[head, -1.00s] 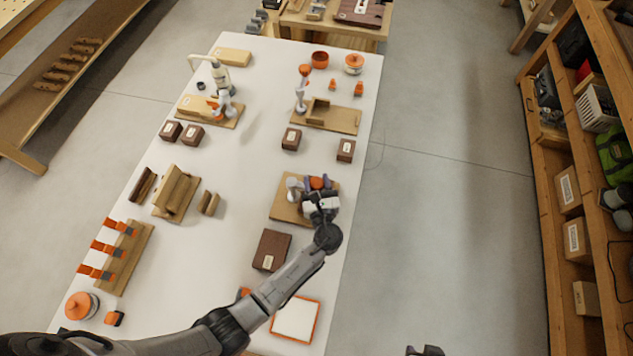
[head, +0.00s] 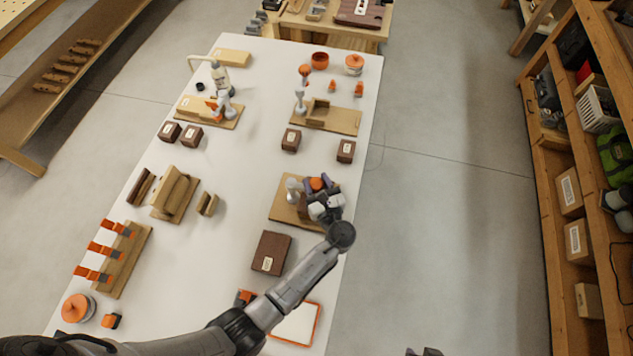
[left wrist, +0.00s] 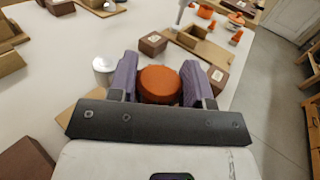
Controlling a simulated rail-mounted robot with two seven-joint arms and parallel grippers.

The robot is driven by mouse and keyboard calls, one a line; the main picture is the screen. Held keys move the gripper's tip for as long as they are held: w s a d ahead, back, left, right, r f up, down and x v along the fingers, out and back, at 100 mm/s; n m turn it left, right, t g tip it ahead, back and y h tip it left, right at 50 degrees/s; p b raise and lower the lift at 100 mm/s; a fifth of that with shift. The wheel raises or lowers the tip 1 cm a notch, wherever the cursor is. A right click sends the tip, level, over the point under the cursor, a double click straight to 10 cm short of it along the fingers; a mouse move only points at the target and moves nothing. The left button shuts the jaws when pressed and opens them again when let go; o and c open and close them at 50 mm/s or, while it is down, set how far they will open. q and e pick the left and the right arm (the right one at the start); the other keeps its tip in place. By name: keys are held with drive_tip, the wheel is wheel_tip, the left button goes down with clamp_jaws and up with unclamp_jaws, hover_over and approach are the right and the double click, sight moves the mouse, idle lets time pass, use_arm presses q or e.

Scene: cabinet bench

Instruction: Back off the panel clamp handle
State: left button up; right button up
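The panel clamp handle is a round orange knob (head: 316,184) above a tan board (head: 284,208) on the right side of the bench. In the left wrist view the knob (left wrist: 160,85) sits between the two purple fingers of my left gripper (left wrist: 160,82). The fingers lie against its sides with no clear gap, so the gripper looks shut on it. A silver cylinder (left wrist: 104,70) stands just left of the fingers. The gripper body hides the lower part of the clamp. My right gripper (head: 425,352) barely shows at the bottom edge, its fingers not readable.
A dark brown box (head: 271,252) and an orange-edged white tray (head: 297,325) are nearer on the white bench. Smaller brown boxes (head: 291,140) stand beyond the board. Wooden blocks (head: 174,194) lie to the left. Open floor is right of the bench.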

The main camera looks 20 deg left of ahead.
use_arm(q)
drive_tip(key=o, duration=0.5)
drive_tip(key=shift+c, duration=0.2)
drive_tip(key=shift+h, duration=0.3)
